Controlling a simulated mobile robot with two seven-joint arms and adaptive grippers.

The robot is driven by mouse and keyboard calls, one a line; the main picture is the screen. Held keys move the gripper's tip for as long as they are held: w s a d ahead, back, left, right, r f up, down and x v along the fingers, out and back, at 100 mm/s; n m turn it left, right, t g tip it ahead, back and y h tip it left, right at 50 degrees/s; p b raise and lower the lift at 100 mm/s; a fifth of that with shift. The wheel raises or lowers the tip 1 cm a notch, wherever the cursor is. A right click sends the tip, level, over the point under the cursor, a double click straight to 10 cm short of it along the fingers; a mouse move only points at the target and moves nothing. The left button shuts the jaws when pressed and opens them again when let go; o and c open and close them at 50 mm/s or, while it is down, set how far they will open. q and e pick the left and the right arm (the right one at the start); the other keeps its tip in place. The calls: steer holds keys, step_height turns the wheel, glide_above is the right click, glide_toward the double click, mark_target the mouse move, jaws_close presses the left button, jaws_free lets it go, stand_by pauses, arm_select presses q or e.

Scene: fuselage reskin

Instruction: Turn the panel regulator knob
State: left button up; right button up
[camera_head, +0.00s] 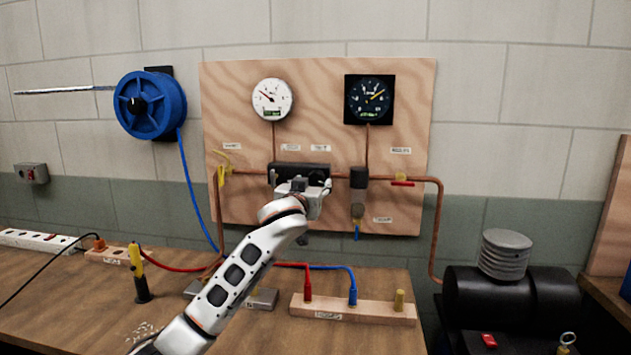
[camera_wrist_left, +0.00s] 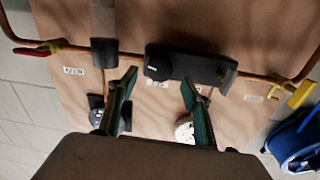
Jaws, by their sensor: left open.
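A plywood panel (camera_head: 228,100) on the wall carries a dark regulator block (camera_head: 287,167) on a copper pipe. My left gripper (camera_head: 303,186) is in front of this block and hides part of its lower front. In the left wrist view, which looks upside down, the dark block (camera_wrist_left: 185,65) lies ahead of and partly between the open fingers of the gripper (camera_wrist_left: 160,102). Nothing is between the fingertips. A dark rounded end (camera_wrist_left: 228,76) shows on the block; I cannot clearly tell which part is the knob. My right gripper is not seen.
A white gauge (camera_head: 272,99) and a black gauge (camera_head: 369,99) hang above. A filter unit (camera_head: 358,180) and red valve handle (camera_head: 402,183) are to the right, a yellow valve (camera_head: 224,168) to the left. Below, the bench (camera_head: 60,290) holds a wooden terminal strip (camera_head: 375,313).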

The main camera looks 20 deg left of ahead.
mark_target(315, 179)
arm_select(q)
steer(key=shift+w+a, duration=0.2)
steer(key=shift+w, duration=0.85)
steer(key=shift+w+a, duration=0.2)
steer(key=shift+w, duration=0.85)
steer(key=c, duration=1.1)
